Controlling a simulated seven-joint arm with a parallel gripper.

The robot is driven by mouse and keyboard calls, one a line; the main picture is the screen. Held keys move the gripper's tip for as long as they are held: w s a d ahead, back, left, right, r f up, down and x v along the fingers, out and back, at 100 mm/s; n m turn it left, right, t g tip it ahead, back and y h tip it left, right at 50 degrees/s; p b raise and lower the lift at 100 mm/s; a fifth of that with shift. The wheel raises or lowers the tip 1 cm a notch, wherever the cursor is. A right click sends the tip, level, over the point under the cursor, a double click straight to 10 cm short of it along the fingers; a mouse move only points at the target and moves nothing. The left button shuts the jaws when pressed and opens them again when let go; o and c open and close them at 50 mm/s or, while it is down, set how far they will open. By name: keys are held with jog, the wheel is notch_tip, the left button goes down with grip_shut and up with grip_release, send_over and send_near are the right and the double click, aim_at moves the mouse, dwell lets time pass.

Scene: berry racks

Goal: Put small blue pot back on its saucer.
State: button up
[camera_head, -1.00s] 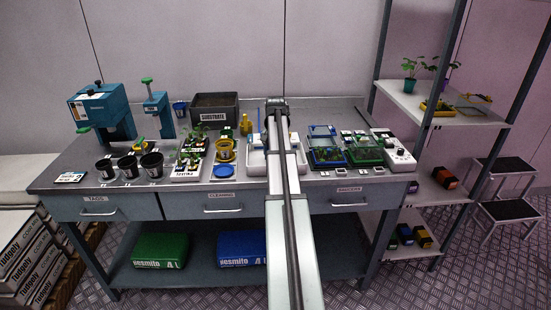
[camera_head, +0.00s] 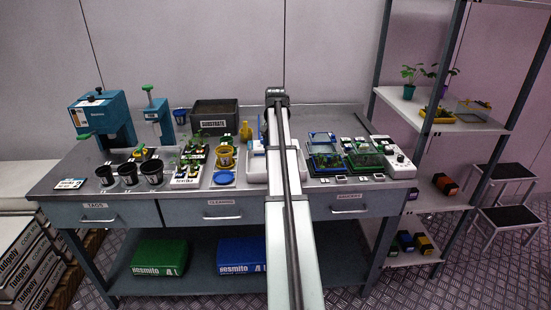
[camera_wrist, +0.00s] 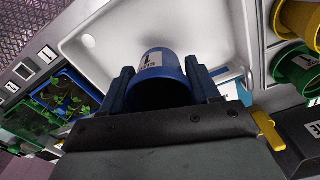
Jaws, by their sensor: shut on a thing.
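A blue pot (camera_wrist: 164,72) with a white label sits between the fingers of my gripper (camera_wrist: 160,80) in the wrist view. The gripper is shut on the pot, and the white tray is behind it. In the head view my arm hides most of the gripper and pot; only a sliver of blue (camera_head: 260,126) shows beside the arm. A round blue saucer (camera_head: 224,178) lies empty at the front of the bench, left of my arm, in front of a yellow pot (camera_head: 226,158).
The white tray (camera_wrist: 105,45) lies below the gripper. Yellow (camera_wrist: 296,18) and green (camera_wrist: 296,66) pots stand close by. Seedling trays (camera_head: 325,155) are right of my arm. Three black pots (camera_head: 127,173) and a substrate box (camera_head: 214,117) are to the left.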

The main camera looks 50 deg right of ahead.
notch_tip(320, 180, up, 3)
jog(key=shift+w+r, duration=0.1)
jog(key=shift+r, duration=0.1)
jog(key=w+a+r+n, duration=0.1)
jog(key=w+a, duration=0.4)
jog(key=a, duration=0.4)
jog(key=w+a+r+n, duration=0.1)
jog(key=w+a+r, duration=0.1)
jog(key=w+a, duration=0.55)
jog(key=shift+m, duration=0.9)
jog(key=shift+s+a+f, duration=0.25)
jog(key=shift+s+f, duration=0.2)
jog(key=shift+f, duration=1.3)
jog(key=shift+s+a+f, duration=0.25)
jog(key=shift+s+f, duration=0.2)
jog(key=shift+f, duration=1.3)
jog(key=shift+s+a+f, duration=0.25)
jog(key=shift+s+f, duration=0.2)
jog(key=shift+f, duration=1.3)
jog(key=shift+f, duration=0.6)
jog(key=o, duration=1.1)
jog(key=shift+o, duration=0.2)
notch_tip(320, 180, up, 13)
jog(key=shift+r, duration=0.15)
